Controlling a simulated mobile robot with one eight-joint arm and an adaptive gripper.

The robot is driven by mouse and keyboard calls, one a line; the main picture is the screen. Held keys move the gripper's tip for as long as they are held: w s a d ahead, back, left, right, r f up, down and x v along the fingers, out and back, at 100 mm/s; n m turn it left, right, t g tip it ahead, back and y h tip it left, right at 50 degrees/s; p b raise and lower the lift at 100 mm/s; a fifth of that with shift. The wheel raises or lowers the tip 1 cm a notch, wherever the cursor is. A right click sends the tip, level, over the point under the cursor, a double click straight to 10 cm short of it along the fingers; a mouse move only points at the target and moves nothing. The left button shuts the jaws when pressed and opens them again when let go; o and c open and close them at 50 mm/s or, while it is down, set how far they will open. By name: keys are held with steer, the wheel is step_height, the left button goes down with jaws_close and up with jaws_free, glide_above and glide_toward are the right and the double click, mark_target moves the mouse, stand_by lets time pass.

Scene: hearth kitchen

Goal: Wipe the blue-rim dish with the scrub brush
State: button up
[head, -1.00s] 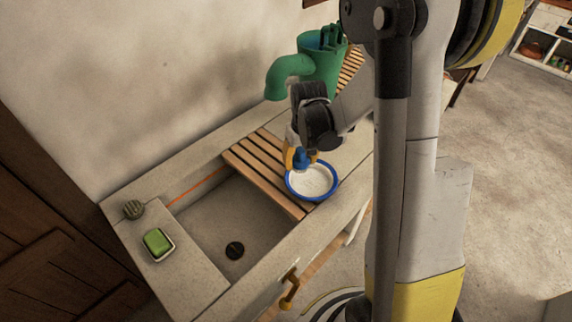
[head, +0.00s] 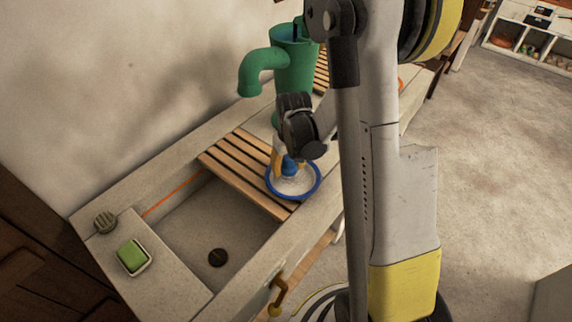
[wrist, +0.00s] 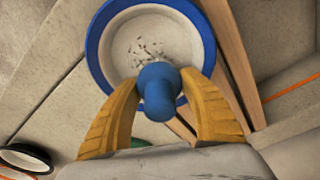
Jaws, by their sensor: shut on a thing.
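The blue-rim dish (head: 316,190) sits on the right end of the slatted wooden rack over the sink; it also shows in the wrist view (wrist: 97,52). Its pale inside (wrist: 180,33) has a patch of dark specks near the middle. My gripper (wrist: 159,92) has its yellow fingers shut on the blue handle of the scrub brush (wrist: 158,88), which also shows in the head view (head: 289,166). The brush is over the near part of the dish. Its bristle end is hidden beneath the handle, so I cannot tell whether it touches the dish.
The slatted rack (head: 243,172) spans the stone sink (head: 200,225). A green pump spout (head: 262,62) rises behind my gripper. A green sponge in a small dish (head: 132,256) and a round ribbed object (head: 105,222) stand on the left ledge.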

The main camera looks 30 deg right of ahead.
mark_target(297, 183)
step_height(297, 183, down, 2)
steer(key=shift+s+f+b, duration=0.1)
steer(key=shift+b, duration=0.2)
steer(key=shift+s+d, duration=0.1)
steer(key=shift+s, duration=0.2)
steer(key=shift+c, duration=1)
steer(key=shift+s+d+p, duration=0.2)
steer(key=shift+s, duration=0.45)
steer(key=shift+s+d+p, duration=0.15)
steer(key=shift+s, duration=0.45)
steer(key=shift+s+d, duration=0.1)
steer(key=shift+s, duration=0.25)
steer(key=shift+w+a, duration=0.2)
steer(key=shift+w, duration=0.55)
steer(key=shift+w+a, duration=0.2)
steer(key=shift+w, duration=0.55)
steer(key=shift+w+a+r, duration=0.2)
steer(key=shift+w+r, duration=0.15)
steer(key=shift+w, duration=0.35)
steer(key=r, duration=0.1)
steer(key=r+p, duration=0.2)
steer(key=shift+s+r, duration=0.3)
steer(key=shift+w+r, duration=0.15)
steer(key=shift+r, duration=0.15)
steer(key=shift+r+p, duration=1.4)
steer(key=shift+r, duration=0.4)
steer(key=shift+f, duration=0.1)
